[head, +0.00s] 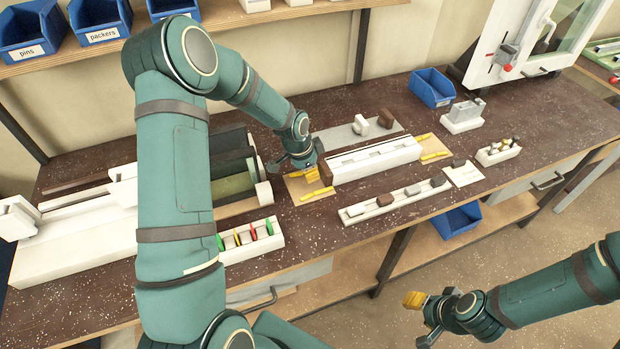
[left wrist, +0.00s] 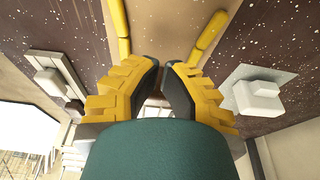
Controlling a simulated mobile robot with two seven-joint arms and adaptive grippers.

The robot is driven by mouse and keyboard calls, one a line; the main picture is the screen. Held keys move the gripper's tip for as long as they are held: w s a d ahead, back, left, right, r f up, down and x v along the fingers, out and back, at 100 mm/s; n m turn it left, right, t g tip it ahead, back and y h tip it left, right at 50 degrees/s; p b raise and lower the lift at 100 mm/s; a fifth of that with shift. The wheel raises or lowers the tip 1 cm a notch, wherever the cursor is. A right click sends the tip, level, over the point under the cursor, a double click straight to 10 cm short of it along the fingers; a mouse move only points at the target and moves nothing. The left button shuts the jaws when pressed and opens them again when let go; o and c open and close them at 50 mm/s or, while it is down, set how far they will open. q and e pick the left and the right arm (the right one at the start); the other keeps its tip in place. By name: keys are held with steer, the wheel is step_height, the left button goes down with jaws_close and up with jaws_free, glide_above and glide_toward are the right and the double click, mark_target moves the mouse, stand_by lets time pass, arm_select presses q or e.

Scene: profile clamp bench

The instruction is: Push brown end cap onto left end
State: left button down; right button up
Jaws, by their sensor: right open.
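The white profile (head: 375,158) lies in its clamp in the middle of the bench. My left gripper (head: 313,174) is at its left end, low over a tan board (head: 297,190). In the left wrist view the gripper's yellow fingers (left wrist: 162,72) have dark pads close together with a narrow gap. Something brownish shows dimly between them, too hidden to name. A brown block (head: 385,199) sits in the white strip tray (head: 360,213) in front, and another brown block (head: 386,118) stands behind the profile. My right gripper (head: 424,318) is open and empty, off the bench's front.
Yellow clamp levers (head: 318,193) flank the profile's left end, with more (head: 434,156) at the right. A white rack of coloured pieces (head: 252,238) stands at front left. A blue bin (head: 431,88) and white fixture (head: 463,116) are at the right.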

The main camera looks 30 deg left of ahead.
arm_select(q)
step_height(320, 180, up, 7)
steer(key=p, duration=0.4)
stand_by(0.4)
stand_by(0.4)
